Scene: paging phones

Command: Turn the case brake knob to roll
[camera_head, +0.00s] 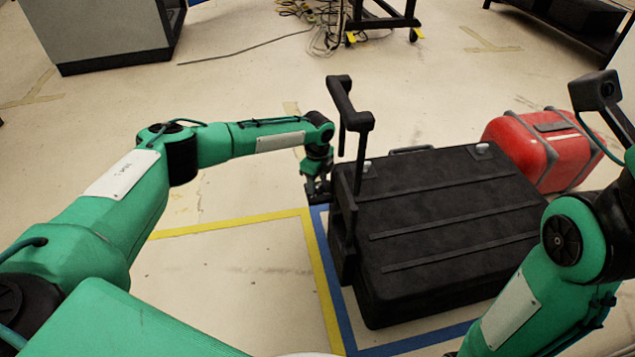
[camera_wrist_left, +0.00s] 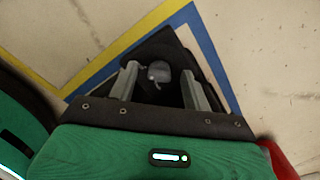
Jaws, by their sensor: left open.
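The black case (camera_head: 455,215) lies on the floor in the middle of the head view, with a tall black handle (camera_head: 342,98) rising at its left end. My left gripper (camera_head: 318,196) points down at the case's far left corner. In the left wrist view my left gripper (camera_wrist_left: 159,68) is open, with one finger on either side of a small grey rounded knob (camera_wrist_left: 159,76). The knob is apart from both fingers. Its setting is too small to read, and it is hidden in the head view. My right arm shows at the right, its gripper out of view.
A red case (camera_head: 540,148) stands close beside the black case's far right side. Blue tape (camera_head: 340,300) and yellow tape (camera_head: 232,222) mark the floor. A grey cabinet (camera_head: 100,30) and a cart (camera_head: 385,20) with cables stand far back. Floor left of the case is clear.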

